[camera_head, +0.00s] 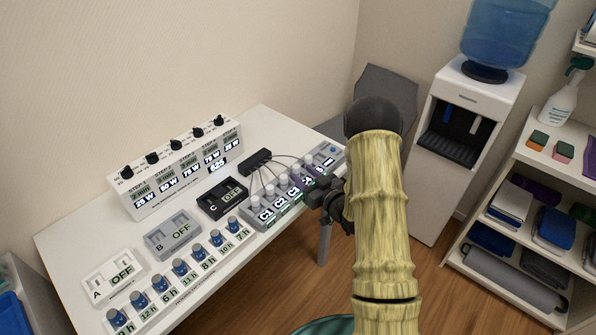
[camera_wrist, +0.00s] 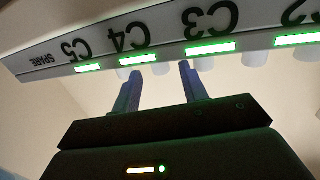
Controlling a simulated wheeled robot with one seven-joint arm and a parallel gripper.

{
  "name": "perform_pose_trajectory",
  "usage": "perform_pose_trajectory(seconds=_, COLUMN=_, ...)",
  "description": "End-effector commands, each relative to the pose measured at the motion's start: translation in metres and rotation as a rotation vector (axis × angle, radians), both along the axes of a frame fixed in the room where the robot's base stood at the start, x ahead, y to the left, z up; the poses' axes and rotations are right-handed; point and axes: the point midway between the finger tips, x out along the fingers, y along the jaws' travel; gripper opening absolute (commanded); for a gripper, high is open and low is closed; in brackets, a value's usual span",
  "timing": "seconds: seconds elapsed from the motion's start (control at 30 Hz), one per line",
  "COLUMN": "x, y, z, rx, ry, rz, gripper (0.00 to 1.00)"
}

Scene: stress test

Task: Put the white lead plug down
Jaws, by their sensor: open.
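The labelled connection strip (camera_head: 285,196) lies along the right end of the white table, with several white plugs (camera_head: 269,191) standing in a row on it and thin leads running from them. I cannot tell which plug the task means. In the wrist view the strip (camera_wrist: 165,38) crosses the top upside down, with green lights beside C2, C3, C4 and C5. The jaws are apart; contact is unclear. In the head view my arm partly hides the gripper (camera_head: 322,192).
A black hub (camera_head: 256,161) gathers the leads behind the strip. Switch boxes A (camera_head: 113,278), B (camera_head: 173,236) and C (camera_head: 222,198) read OFF. A row of blue-capped jars (camera_head: 181,268) lines the front edge. A dial panel (camera_head: 180,172) stands behind.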

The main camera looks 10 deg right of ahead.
Motion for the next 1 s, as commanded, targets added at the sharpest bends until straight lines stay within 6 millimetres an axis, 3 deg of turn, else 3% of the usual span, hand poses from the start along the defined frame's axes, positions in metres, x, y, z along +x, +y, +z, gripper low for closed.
perform_pose_trajectory(seconds=0.2, x=-0.040, y=-0.020, z=0.000, rx=0.001, ry=0.004, rz=-0.005, gripper=0.43)
perform_pose_trajectory(seconds=0.4, x=-0.065, y=-0.031, z=0.003, rx=0.000, ry=0.001, rz=-0.003, gripper=0.43)
perform_pose_trajectory(seconds=1.0, x=-0.070, y=-0.032, z=0.004, rx=0.001, ry=0.000, rz=0.000, gripper=0.43)
